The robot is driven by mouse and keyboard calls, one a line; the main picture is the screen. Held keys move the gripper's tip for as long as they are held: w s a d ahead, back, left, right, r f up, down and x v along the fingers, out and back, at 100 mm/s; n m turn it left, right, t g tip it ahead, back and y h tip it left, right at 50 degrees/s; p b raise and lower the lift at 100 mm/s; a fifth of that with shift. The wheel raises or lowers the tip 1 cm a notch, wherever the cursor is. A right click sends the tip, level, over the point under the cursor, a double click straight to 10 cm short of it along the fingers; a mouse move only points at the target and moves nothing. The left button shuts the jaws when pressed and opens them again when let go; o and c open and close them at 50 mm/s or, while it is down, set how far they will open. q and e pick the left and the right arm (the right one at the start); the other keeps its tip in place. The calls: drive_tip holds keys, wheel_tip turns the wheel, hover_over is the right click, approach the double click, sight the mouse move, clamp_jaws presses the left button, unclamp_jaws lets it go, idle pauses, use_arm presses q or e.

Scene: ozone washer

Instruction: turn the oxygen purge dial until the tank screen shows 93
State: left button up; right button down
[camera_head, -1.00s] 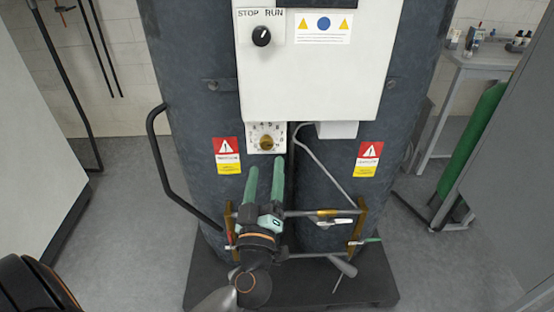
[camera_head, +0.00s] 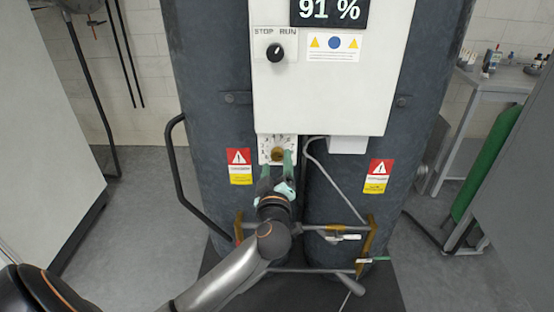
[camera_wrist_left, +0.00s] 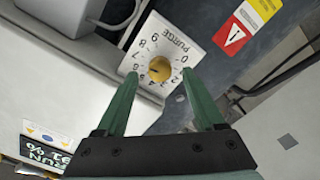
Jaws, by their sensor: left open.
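The purge dial (camera_head: 278,154) is a brass knob on a white numbered plate below the white control box. In the left wrist view the brass knob (camera_wrist_left: 159,69) lies ahead of and between the two green fingers, with the word PURGE beside it. My left gripper (camera_head: 277,160) is open, its fingertips close to the dial; I cannot tell if they touch it. In the left wrist view the open left gripper (camera_wrist_left: 160,85) shows no object held. The tank screen (camera_head: 329,10) reads 91 %, its top cut off. My right gripper is not in view.
A STOP/RUN knob (camera_head: 275,53) sits on the control box (camera_head: 320,100) above. A bent grey pipe (camera_head: 335,180) runs down right of the dial. A black handle (camera_head: 175,170) stands out at the left. Brass-coloured fittings (camera_head: 371,240) are below.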

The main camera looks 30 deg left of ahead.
sight(277, 153)
use_arm(q)
drive_tip(key=shift+x, duration=1.3)
drive_tip(key=shift+d, duration=0.1)
clamp_jaws()
